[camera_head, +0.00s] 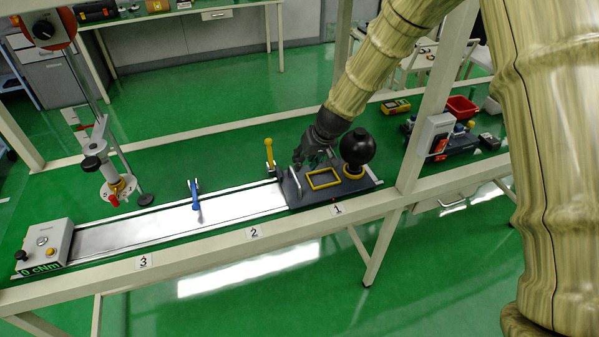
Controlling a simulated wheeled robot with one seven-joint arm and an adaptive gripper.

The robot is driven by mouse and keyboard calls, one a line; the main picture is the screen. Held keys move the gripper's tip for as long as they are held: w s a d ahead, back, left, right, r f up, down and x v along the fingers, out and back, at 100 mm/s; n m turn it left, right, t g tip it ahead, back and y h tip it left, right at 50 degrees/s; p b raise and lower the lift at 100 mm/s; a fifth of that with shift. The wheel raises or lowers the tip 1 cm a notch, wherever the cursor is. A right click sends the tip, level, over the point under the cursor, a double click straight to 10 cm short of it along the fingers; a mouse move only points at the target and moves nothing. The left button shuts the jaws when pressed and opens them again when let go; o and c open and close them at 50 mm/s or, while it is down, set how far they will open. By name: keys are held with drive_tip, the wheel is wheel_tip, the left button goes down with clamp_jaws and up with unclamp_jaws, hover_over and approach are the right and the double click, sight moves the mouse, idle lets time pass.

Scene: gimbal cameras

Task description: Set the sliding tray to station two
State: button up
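The dark sliding tray (354,191) sits at the right end of the silver rail (150,226), behind the label 1 (337,209). It carries a yellow rectangular frame and a black ball on a yellow base. A pale upright handle (293,187) stands at its left end. The label 2 (254,232) is on the front beam to the left, and the label 3 (144,262) is farther left. My gripper (306,164) points down above the tray's back left part, close to the handle. Its fingers are dark and small, and I cannot tell whether they touch anything.
A yellow lever (269,153) stands behind the rail, just left of the tray. A blue lever (195,196) stands over the rail between labels 2 and 3. A grey box (48,241) reading "0 cNm" is at the left end. A white post (437,100) rises right of the tray.

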drive_tip(key=shift+p+x, duration=1.5)
drive_tip(key=shift+x, duration=3.35)
drive_tip(key=shift+d, duration=0.15)
clamp_jaws()
